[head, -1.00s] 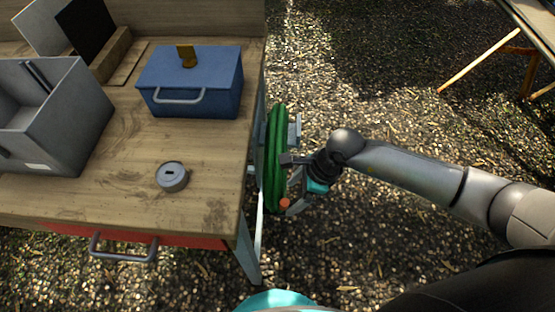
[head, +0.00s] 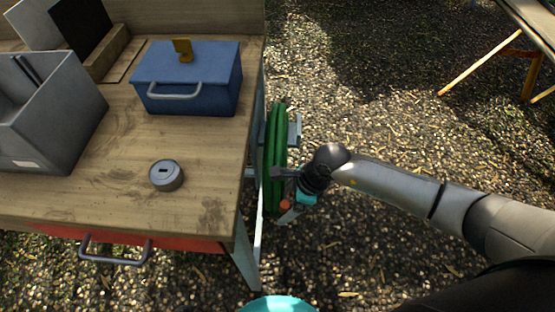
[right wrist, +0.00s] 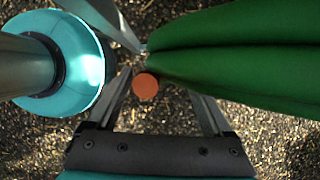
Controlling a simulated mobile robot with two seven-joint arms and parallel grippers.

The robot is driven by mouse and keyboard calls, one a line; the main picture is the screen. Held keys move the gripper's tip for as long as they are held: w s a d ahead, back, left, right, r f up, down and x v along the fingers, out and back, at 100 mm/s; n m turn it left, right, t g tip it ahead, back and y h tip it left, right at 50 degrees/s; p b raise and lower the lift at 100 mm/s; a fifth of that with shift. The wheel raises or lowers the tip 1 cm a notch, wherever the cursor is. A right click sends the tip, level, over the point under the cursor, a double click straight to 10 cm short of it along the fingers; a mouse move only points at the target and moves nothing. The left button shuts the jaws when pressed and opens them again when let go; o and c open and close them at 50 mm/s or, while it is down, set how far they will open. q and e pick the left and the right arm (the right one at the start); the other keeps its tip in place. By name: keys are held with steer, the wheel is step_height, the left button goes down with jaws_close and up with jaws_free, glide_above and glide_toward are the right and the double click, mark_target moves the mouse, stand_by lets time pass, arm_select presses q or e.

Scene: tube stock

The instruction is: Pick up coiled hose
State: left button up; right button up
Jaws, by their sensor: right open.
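The coiled green hose (head: 274,160) hangs upright at the right side of the workbench, against a grey bracket. An orange round end (head: 284,205) shows at its lower part. My right gripper (head: 281,195) is open at the hose's lower right edge, its fingers above and below the orange end in the picture. In the right wrist view the hose (right wrist: 235,55) comes in from the right, over the tip of the right finger. The orange end (right wrist: 145,86) lies between the open fingers (right wrist: 160,83). Contact cannot be told. My left gripper is out of view.
The wooden workbench (head: 110,190) carries a blue toolbox (head: 215,90), a grey open bin (head: 60,125) and a round grey tin (head: 167,175). Its leg (head: 244,255) stands close to the hose. Open gravel lies to the right, with another table (head: 535,25) at the upper right.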

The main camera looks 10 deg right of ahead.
steer(key=shift+c, duration=0.2)
jaws_close()
stand_by(0.6)
stand_by(0.5)
steer(key=shift+w+r, duration=0.1)
steer(key=shift+w, duration=0.05)
